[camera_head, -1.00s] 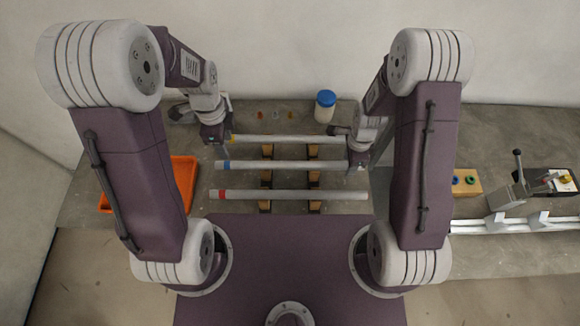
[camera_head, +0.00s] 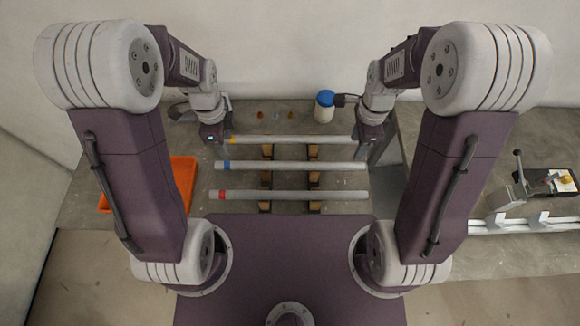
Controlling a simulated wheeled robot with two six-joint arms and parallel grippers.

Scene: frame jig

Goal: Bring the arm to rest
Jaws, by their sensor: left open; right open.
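My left gripper (camera_head: 222,150) points down at the left end of the yellow-banded tube; its jaws are small in the picture and hold nothing I can see. My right gripper (camera_head: 372,150) points down just past the right end of the same tube, open, with nothing seen in it. My two arms now stand nearly mirror-like, one on each side. The yellow-banded tube (camera_head: 290,139), the blue-banded tube (camera_head: 290,165) and the red-banded tube (camera_head: 290,195) lie parallel across wooden supports (camera_head: 313,152).
A white bottle with a blue cap (camera_head: 325,106) stands behind the tubes, near my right wrist. An orange tray (camera_head: 183,180) is at left, partly behind my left arm. At right are a silver rail (camera_head: 540,221) and a lever clamp (camera_head: 519,180). Small coloured pieces (camera_head: 276,115) lie at the back.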

